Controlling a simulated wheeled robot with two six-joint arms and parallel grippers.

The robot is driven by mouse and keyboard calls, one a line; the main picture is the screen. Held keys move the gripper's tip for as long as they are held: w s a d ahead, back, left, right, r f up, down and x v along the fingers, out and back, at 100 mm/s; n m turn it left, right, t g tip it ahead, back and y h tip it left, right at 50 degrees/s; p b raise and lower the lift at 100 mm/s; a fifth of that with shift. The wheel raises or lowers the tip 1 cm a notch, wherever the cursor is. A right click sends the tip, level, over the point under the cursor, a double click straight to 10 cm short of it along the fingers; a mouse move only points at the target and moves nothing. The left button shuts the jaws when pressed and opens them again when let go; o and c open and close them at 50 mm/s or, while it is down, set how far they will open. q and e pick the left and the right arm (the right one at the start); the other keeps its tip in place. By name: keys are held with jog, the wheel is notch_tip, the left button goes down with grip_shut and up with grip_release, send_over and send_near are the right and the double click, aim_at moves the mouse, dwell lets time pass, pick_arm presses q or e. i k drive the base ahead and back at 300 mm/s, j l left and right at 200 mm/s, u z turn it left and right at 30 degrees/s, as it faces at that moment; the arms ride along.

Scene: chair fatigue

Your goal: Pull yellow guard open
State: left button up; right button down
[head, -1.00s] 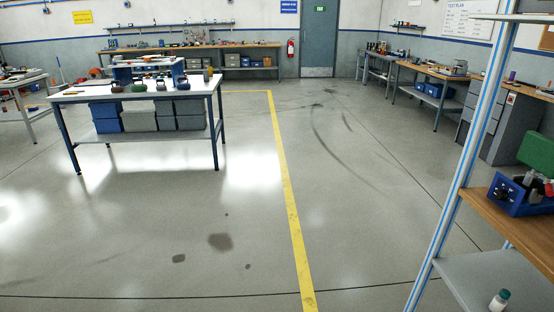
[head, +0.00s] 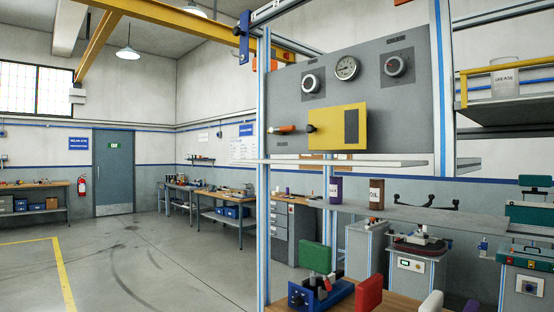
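A yellow plate (head: 328,130), which looks like the guard, sits on a grey upright panel (head: 285,103) right of the middle in the head view. The plate lies flat against the panel and has a dark upright rectangle on its right half. An orange and black handle (head: 290,129) sticks out at its left edge; I cannot tell whether it is fixed to the plate. Neither of my grippers is in view.
A dial gauge (head: 347,68) and two round knobs are above the plate. A narrow ledge (head: 340,162) runs below the panel. A bench with a blue fixture (head: 322,292), a green block (head: 316,257) and a red block (head: 369,293) stands below. The floor at left is clear.

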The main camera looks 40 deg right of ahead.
aim_at(340, 127)
jog(key=z, duration=1.6)
